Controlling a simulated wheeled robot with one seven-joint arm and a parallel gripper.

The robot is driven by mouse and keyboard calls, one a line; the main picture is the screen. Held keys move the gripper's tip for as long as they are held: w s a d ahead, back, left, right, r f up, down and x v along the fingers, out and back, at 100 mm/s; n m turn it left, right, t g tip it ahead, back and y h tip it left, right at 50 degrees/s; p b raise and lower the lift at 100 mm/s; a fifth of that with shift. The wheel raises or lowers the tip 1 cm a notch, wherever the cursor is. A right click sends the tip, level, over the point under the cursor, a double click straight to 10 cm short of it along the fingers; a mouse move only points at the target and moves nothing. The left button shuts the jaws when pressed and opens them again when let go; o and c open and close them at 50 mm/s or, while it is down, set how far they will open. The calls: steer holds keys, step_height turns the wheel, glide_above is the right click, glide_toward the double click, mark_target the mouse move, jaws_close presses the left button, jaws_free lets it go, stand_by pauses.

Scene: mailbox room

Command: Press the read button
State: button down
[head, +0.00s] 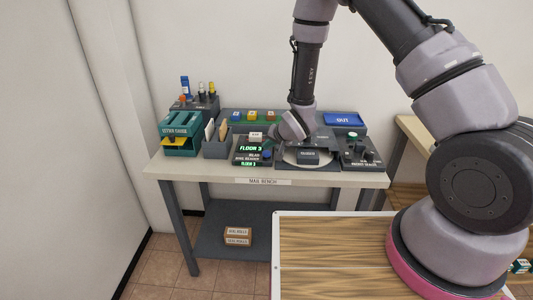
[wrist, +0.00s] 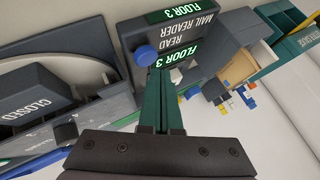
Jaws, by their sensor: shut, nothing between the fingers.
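The mail reader (head: 247,160) is a dark box on the mail bench, with green "FLOOR 3" displays. Its read button is a round blue knob (head: 267,155) beside the word READ. In the wrist view, which looks upside down, the blue read button (wrist: 146,55) is at upper centre. My gripper (wrist: 161,72) has green fingers shut together and empty. The fingertips overlap the button's lower right edge in the wrist view; I cannot tell whether they touch it. In the head view my wrist (head: 291,127) is above and behind the reader, and the fingers are hard to make out.
A round scale-like plate with a dark "CLOSED" block (wrist: 32,95) is beside the reader. The letter guide box (head: 180,126), a card holder (head: 216,140), a knob panel (head: 360,155) and a blue OUT tray (head: 343,119) crowd the bench (head: 262,181).

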mark_target(268, 154)
steer(key=shift+r, duration=0.1)
steer(key=shift+r, duration=2.45)
steer(key=shift+w+d+r, duration=0.1)
steer(key=shift+d+r, duration=0.05)
steer(key=shift+r, duration=0.1)
steer(key=s+d+r+m+h, duration=0.1)
steer(key=s+d+r+h, duration=0.1)
steer(key=d+r, duration=0.9)
steer(key=s+d+r+m+h, duration=0.1)
steer(key=s+d+r, duration=0.2)
steer(key=d+r, duration=0.8)
steer(key=s+d+r, duration=0.2)
steer(key=s+r, duration=0.5)
steer(key=s, duration=0.3)
steer(key=s+d+r, duration=0.2)
steer(key=s+r, duration=0.5)
steer(key=s, duration=0.4)
steer(key=shift+d+r, duration=0.15)
steer(key=shift+r, duration=0.1)
